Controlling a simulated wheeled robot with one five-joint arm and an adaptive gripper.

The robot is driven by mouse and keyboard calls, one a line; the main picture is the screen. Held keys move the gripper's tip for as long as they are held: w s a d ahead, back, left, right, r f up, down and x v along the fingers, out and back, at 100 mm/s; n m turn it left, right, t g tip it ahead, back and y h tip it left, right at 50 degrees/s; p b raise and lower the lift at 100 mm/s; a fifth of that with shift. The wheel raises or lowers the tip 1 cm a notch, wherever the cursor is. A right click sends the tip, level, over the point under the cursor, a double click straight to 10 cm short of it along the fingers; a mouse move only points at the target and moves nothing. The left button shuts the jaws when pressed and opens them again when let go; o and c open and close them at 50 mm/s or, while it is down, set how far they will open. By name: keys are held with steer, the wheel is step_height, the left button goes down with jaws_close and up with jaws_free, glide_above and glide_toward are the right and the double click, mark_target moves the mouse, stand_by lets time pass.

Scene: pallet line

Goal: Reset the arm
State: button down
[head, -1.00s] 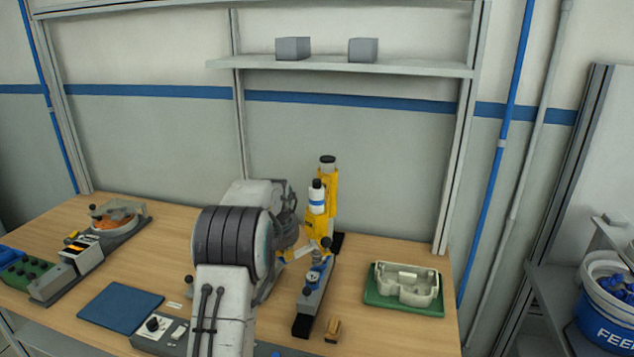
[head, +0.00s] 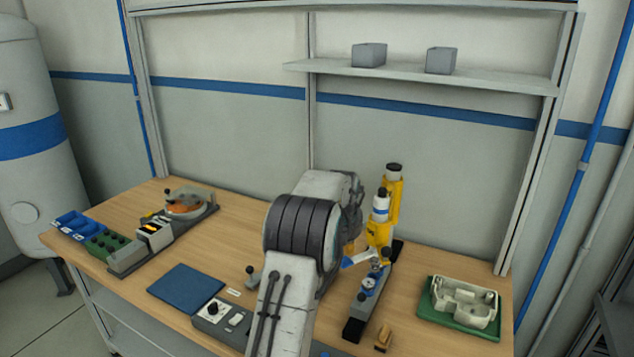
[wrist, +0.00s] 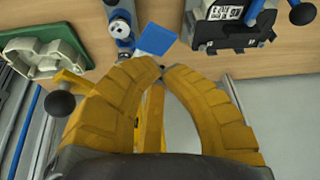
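My gripper (wrist: 167,72) has two thick yellow fingers. The blue piece also shows in the head view (head: 354,261), beside the gauge fixture (head: 366,285).
A green tray (head: 429,308) with a pale casting (head: 465,297) sits at the bench's right end. A blue mat (head: 187,288) and a control box (head: 213,322) lie left of my arm. A shelf (head: 420,78) with two grey boxes hangs above.

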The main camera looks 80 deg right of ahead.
steer(key=shift+a, duration=0.1)
stand_by(0.3)
steer(key=w+a+f+y, duration=0.15)
steer(key=a+f, duration=0.25)
steer(key=a, duration=0.4)
steer(key=a+f+y, duration=0.3)
steer(key=a, duration=0.5)
steer(key=w+a+r+n+t, duration=0.1)
steer(key=w+a+r+n, duration=0.3)
steer(key=a, duration=1)
steer(key=w+a+r+n+t+b, duration=0.1)
steer(key=w+a+r+n, duration=0.3)
steer(key=w+a+n, duration=0.4)
steer(key=w+a+r+n+t, duration=0.3)
steer(key=w+a+n, duration=0.3)
steer(key=a, duration=1.4)
steer(key=shift+r+b, duration=0.35)
steer(key=shift+r, duration=0.55)
